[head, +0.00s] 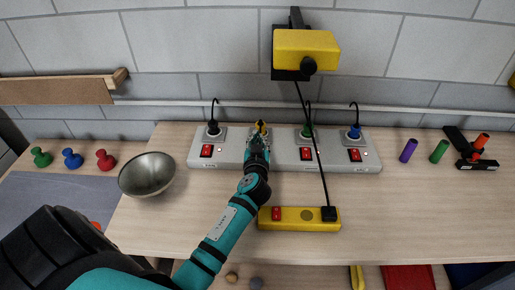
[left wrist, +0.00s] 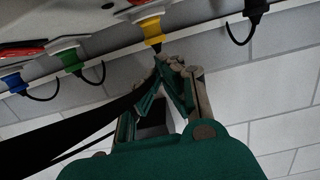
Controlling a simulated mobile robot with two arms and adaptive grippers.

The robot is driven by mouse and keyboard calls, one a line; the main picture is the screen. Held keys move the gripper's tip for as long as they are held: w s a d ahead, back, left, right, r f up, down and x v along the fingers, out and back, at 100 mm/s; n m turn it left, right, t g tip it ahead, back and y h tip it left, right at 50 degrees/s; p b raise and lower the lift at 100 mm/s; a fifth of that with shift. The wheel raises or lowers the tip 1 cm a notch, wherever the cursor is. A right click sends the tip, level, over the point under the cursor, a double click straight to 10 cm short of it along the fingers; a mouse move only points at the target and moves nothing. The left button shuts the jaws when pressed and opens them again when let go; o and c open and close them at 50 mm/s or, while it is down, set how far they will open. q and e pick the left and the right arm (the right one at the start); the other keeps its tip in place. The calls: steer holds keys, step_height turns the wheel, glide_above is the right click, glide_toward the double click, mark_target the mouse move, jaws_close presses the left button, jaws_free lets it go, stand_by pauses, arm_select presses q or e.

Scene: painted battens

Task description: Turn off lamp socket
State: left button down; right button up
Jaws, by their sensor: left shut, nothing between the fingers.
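A grey power strip (head: 283,160) lies along the wall with black (head: 213,127), yellow (head: 261,126), green (head: 307,131) and blue (head: 353,132) plugs. Red switches sit in front of the black (head: 206,151), green (head: 306,154) and blue (head: 354,155) plugs. The switch by the yellow plug is hidden by my left gripper (head: 258,143). That gripper is shut and empty, its tips close to the yellow plug, also in the left wrist view (left wrist: 152,30); contact is unclear. A yellow lamp-like box (head: 305,42) hangs above; its cable reaches a yellow strip (head: 312,224) with a red switch (head: 276,213).
A metal bowl (head: 147,175) stands left of the strip. Green, blue and red knobs (head: 105,160) stand further left. Purple (head: 408,151) and green (head: 439,151) cylinders and a black object (head: 476,164) stand at right. The tabletop right of the yellow strip is clear.

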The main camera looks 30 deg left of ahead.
arm_select(q)
steer(key=r+b+v, duration=0.1)
steer(key=v, duration=0.5)
steer(key=shift+s+r, duration=0.25)
steer(key=shift+w+a, duration=0.1)
